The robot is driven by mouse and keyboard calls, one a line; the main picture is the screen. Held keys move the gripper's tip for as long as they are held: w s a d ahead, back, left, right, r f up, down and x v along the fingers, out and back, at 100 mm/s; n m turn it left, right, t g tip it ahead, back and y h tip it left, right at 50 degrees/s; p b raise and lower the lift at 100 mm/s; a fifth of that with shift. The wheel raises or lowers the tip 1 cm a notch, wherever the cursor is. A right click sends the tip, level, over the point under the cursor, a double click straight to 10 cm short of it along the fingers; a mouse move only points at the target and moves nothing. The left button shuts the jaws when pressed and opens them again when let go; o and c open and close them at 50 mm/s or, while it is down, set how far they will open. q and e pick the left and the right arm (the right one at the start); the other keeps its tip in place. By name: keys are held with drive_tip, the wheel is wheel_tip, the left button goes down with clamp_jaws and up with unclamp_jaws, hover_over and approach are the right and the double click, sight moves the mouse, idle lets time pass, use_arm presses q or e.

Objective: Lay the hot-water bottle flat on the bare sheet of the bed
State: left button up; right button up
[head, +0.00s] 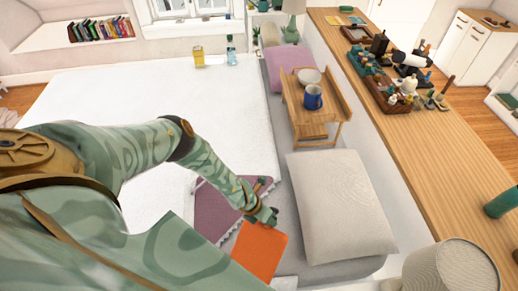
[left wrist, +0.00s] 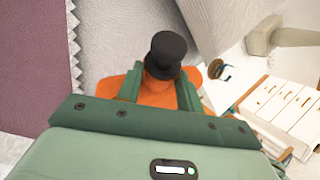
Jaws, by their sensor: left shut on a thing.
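The orange hot-water bottle (head: 260,250) is at the lower middle of the head view. My left gripper (head: 264,214) is shut on its neck end. In the left wrist view the orange bottle (left wrist: 150,92) with its black stopper (left wrist: 166,52) sits between my two green fingers (left wrist: 160,92). Whether its lower end touches anything I cannot tell. The bed's grey sheet (head: 284,185) shows as a strip beside the large pale pillow (head: 338,205). A wide white covering (head: 130,95) lies left of it. My right gripper is out of view.
A purple cloth with a lace edge (head: 212,212) lies left of the bottle. A wooden bed tray (head: 296,112) with a blue mug (head: 313,97) and a bowl stands beyond the pillow. A long wooden counter (head: 430,130) with many small things runs along the right.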

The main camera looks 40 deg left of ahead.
use_arm(q)
drive_tip(key=shift+s+f+b, duration=0.1)
drive_tip(key=shift+f+b, duration=0.3)
drive_tip(key=shift+b, duration=0.05)
drive_tip(key=w, duration=0.1)
drive_tip(key=w+b, duration=0.1)
drive_tip(key=w+a+b, duration=0.1)
drive_tip(key=shift+w+f, duration=0.1)
drive_tip(key=shift+f, duration=0.25)
drive_tip(key=shift+c, duration=0.4)
drive_tip(key=w+b, duration=0.3)
drive_tip(key=shift+w+a+f, duration=0.2)
drive_tip(key=shift+w+a, duration=0.1)
drive_tip(key=shift+a, duration=0.05)
